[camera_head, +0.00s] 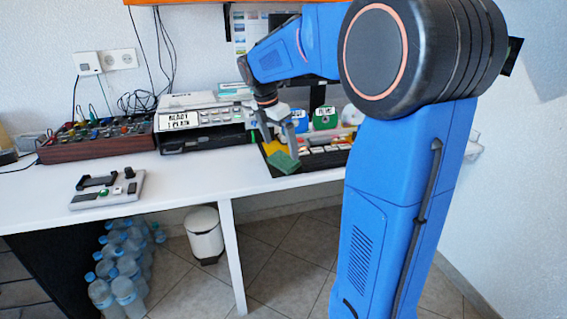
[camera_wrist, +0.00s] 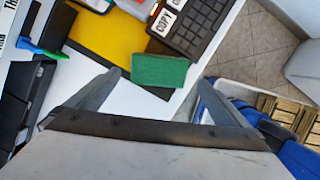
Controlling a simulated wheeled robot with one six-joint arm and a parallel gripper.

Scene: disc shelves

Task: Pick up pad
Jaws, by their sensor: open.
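The pad looks to be the green block (camera_head: 284,162), which lies near the front edge of the white table. It also shows in the wrist view (camera_wrist: 159,70), lying partly over a dark mat beside a yellow sheet. My gripper (camera_head: 278,143) is open and points down over the pad. In the wrist view my gripper (camera_wrist: 162,79) has its two fingertips apart, one on each side of the pad's outline, with nothing held. I cannot tell the exact height of the fingertips above the pad.
A dark keyboard (camera_wrist: 197,25) with a COPY label lies close beside the pad. The yellow sheet (camera_wrist: 110,42) lies on the other side. A printer-like device (camera_head: 200,122), a control box (camera_head: 107,188) and a wooden-cased panel (camera_head: 97,140) stand to the left. A white bin (camera_head: 205,237) stands on the floor.

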